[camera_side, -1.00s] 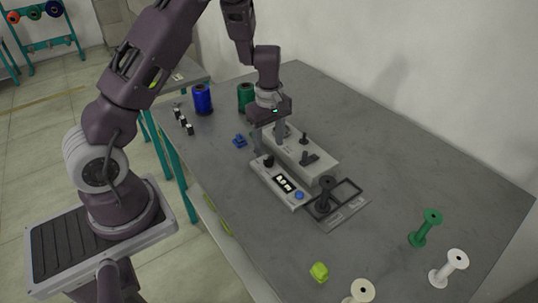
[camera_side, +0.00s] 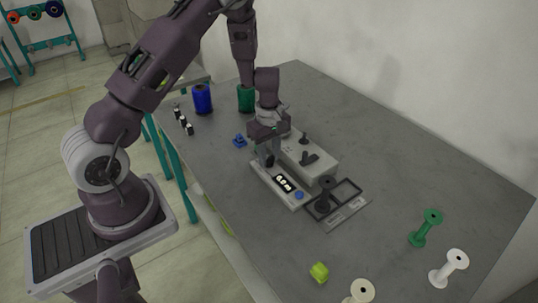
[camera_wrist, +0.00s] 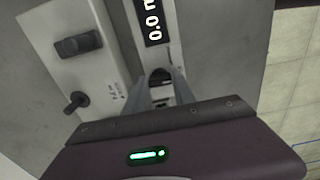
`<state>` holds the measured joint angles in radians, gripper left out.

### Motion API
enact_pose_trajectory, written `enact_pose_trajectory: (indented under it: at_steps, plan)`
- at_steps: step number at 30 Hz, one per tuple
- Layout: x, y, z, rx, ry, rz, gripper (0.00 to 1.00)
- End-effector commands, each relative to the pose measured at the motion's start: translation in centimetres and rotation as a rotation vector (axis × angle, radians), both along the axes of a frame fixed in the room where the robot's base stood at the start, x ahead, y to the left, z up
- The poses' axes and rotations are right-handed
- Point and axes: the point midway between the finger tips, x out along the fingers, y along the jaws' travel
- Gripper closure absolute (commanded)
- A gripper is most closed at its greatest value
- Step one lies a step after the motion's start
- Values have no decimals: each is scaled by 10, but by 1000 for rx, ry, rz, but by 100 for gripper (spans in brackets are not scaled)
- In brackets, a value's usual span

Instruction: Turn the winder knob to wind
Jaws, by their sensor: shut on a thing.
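The winder (camera_side: 318,170) is a light grey box with dark fittings on top, standing on the grey table. Its front panel (camera_side: 292,203) carries a dark display (camera_side: 284,183), a blue button (camera_side: 299,195) and a dark knob (camera_side: 269,162) at its far left end. My gripper (camera_side: 267,160) is at the knob, fingers pointing down and shut on it. In the wrist view the fingers (camera_wrist: 166,92) close around the dark knob (camera_wrist: 160,76), mostly hidden between them. The display (camera_wrist: 152,20) there reads 0.0. A dark bobbin (camera_side: 325,193) stands upright beside the winder's right end.
The table's right back is clear.

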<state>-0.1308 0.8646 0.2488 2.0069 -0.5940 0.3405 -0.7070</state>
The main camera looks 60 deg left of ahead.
Motion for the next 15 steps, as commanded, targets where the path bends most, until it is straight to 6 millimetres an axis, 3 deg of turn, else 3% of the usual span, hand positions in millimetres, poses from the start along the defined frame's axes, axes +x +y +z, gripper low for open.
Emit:
enact_pose_trajectory:
  at_steps: [8, 15]
  plan:
    - [0, 0, 0, -1, -1, -89, 100]
    - [1, 0, 1, -1, -2, -275, 100]
